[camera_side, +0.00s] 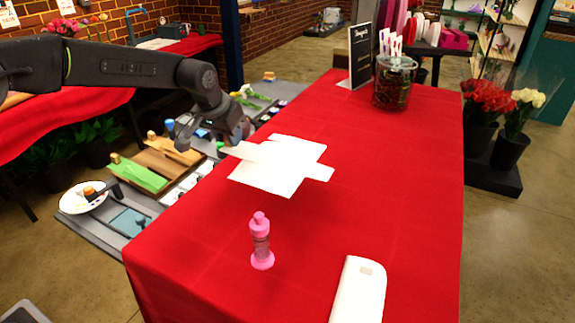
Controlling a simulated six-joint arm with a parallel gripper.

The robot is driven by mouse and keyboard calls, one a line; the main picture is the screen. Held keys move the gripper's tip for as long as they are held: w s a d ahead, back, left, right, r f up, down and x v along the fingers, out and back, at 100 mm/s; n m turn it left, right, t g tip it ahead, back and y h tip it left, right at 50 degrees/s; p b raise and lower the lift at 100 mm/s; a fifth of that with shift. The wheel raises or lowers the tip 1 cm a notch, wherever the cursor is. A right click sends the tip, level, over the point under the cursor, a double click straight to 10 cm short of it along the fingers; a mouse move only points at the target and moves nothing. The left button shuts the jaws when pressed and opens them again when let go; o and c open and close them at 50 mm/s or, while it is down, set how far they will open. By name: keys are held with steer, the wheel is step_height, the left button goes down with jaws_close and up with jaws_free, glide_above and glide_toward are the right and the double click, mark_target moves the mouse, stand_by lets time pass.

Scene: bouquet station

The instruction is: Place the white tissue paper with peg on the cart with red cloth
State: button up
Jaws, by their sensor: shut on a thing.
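The white tissue paper (283,168) is spread out flat over the middle-left part of the red cloth (400,225) on the cart. It looks level, but I cannot tell whether it rests on the cloth or is just above it. My gripper (226,143) is at the paper's left edge, above the cart's far-left edge, and is shut on the paper or its peg. The fingertips are small and partly hidden by the wrist, and the peg itself cannot be made out.
A glass vase (394,84) and a black sign (360,55) are at the back. A grey tray table (150,207) with several items lies left. The cloth's right side is clear.

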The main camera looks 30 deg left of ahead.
glide_above(273, 182)
steer(key=s, duration=0.1)
step_height(273, 182, down, 6)
steer(key=shift+s+r, duration=0.1)
steer(key=shift+s, duration=0.05)
steer(key=shift+f, duration=2.05)
steer(key=o, duration=0.9)
